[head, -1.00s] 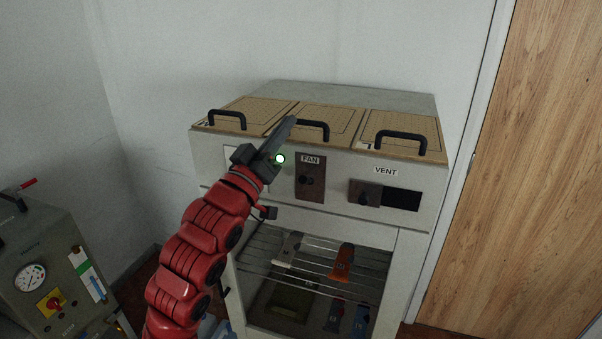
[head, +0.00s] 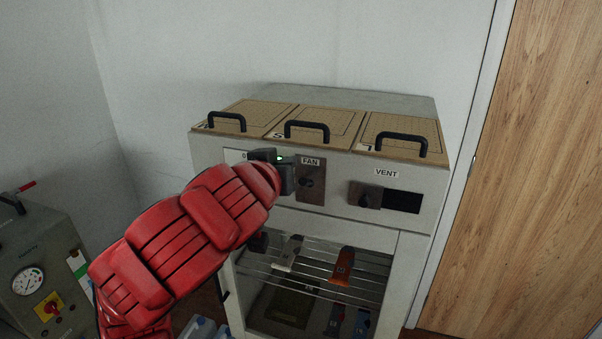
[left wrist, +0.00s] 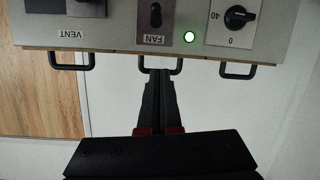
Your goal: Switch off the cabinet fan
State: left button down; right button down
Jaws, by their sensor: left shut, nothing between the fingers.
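The fan switch (head: 311,181) is a dark knob on a brown plate labelled FAN on the cabinet's front panel. It also shows upside down at the top of the left wrist view (left wrist: 155,17). A green lamp (left wrist: 190,37) beside it is lit; my gripper partly covers that lamp (head: 280,158) in the head view. My left gripper (head: 288,178) is at the left edge of the fan plate. In the left wrist view its fingers (left wrist: 158,73) are shut and empty, pointing toward the fan plate. Contact with the switch cannot be told. My right gripper is not in view.
A vent slider (head: 365,196) sits right of the fan plate, and a dial (left wrist: 237,17) on the lamp's other side. Black handles (head: 307,131) stand on the cabinet's top lids. Below is a wire rack (head: 315,272) with tags. A gauge unit (head: 40,262) stands at left.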

pick_arm(q)
jog(key=p, duration=0.7)
send_near(305, 152)
jog(key=w, duration=0.1)
jog(key=p+x, duration=0.2)
jog(key=x, duration=0.3)
jog(key=shift+w+d+r, duration=0.1)
jog(key=shift+w+d, duration=0.1)
jog(key=shift+f, duration=0.3)
jog(key=shift+s+f+p, duration=0.85)
jog(key=shift+f, duration=0.05)
jog(key=shift+s+f, duration=0.3)
jog(key=shift+f, duration=0.2)
